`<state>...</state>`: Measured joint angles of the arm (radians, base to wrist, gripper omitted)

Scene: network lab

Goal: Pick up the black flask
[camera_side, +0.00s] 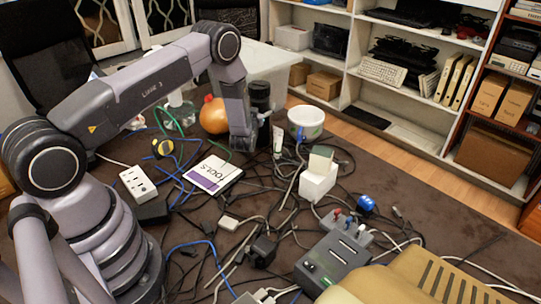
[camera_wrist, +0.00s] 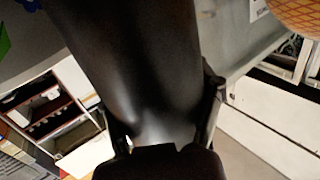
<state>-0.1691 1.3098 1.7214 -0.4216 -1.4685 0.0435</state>
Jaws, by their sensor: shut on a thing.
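The black flask (camera_side: 260,94) is upright at the far side of the dark table in the side view, just right of my forearm's lower end. My gripper (camera_side: 262,114) is closed around its body, partly hidden by my wrist. In the wrist view the flask (camera_wrist: 140,50) fills the middle, with a finger of my gripper (camera_wrist: 160,98) on each side of it. The flask's base is hidden, so I cannot tell whether it touches the table.
A round orange object (camera_side: 213,116) stands close left of my wrist. A white-and-green bowl (camera_side: 307,122) is to the right. Shelves (camera_side: 400,80) stand behind.

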